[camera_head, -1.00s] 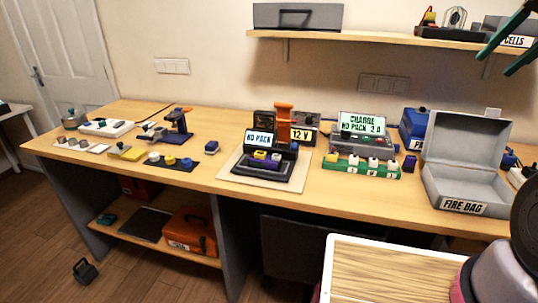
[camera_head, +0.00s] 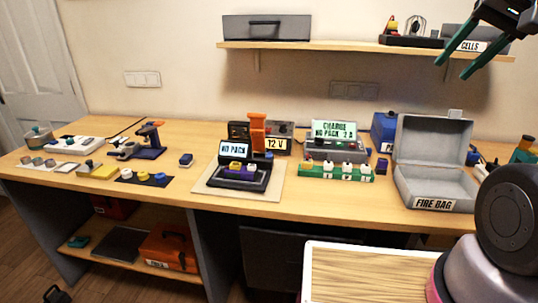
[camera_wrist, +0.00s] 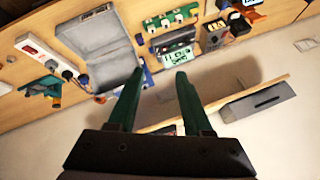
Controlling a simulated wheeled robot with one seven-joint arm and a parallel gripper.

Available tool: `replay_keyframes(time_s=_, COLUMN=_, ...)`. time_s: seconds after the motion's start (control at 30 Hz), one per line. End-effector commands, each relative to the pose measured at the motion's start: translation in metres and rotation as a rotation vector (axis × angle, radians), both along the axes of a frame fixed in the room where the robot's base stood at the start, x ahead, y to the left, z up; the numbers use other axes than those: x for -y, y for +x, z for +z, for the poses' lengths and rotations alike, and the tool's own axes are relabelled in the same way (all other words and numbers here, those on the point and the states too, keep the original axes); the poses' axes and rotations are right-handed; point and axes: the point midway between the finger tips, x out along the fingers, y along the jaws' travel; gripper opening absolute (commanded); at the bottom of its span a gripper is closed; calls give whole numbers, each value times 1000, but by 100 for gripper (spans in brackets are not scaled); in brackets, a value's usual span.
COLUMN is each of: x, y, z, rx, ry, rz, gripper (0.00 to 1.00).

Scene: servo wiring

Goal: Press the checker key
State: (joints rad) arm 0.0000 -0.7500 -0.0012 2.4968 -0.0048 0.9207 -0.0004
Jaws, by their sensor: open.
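A black device with a lit NO PACK screen (camera_head: 235,157) stands on a pale board (camera_head: 209,186) mid-bench. It has a yellow button (camera_head: 235,166), a purple block beside it, and an orange upright part (camera_head: 257,130) behind. I cannot tell for sure which part is the checker key. My gripper (camera_head: 452,70) has green fingers and is open and empty, high at the upper right near the shelf, well apart from the device. In the wrist view my gripper (camera_wrist: 160,73) points over the bench, which appears upside down.
A charger (camera_head: 333,131) reading CHARGE NO PACK 2 A stands behind a green strip (camera_head: 335,172) with white knobs. An open grey fire bag box (camera_head: 435,190) is to its right. The wall shelf (camera_head: 340,48) is close to my gripper. A wood-topped tray (camera_head: 375,275) is in front.

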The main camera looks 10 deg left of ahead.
Motion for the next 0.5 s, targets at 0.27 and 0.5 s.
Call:
replay_keyframes(time_s=0.27, x=0, y=0, z=0, rx=0, ry=0, rz=0, gripper=0)
replay_keyframes(time_s=0.5, x=0, y=0, z=0, rx=0, ry=0, rz=0, gripper=0)
